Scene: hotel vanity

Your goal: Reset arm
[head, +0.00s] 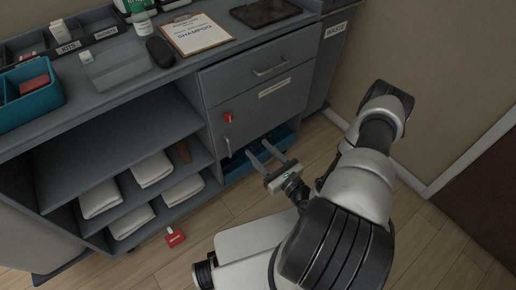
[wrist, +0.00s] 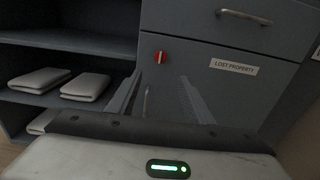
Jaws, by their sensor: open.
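My gripper (head: 261,156) is open and empty, low in front of the vanity cabinet's lower right section in the head view. Its two fingers point toward the cabinet. In the wrist view my gripper (wrist: 160,88) shows its fingers spread, with the cabinet front beyond and nothing between them. My arm (head: 345,200) reaches down from the right side of the head view. A red knob (wrist: 160,57) sits on the cabinet front below the drawer, beside a "LOST PROPERTY" label (wrist: 234,66). A blue bin (head: 238,167) shows at the low opening behind the fingers.
Folded white towels (head: 152,170) lie on the lower left shelves. A red tag (head: 174,237) lies on the floor by the cabinet. The countertop holds a clipboard (head: 196,37), a dark tablet (head: 265,11), a clear container (head: 115,65) and a teal bin (head: 30,97). The floor at the right is partly clear.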

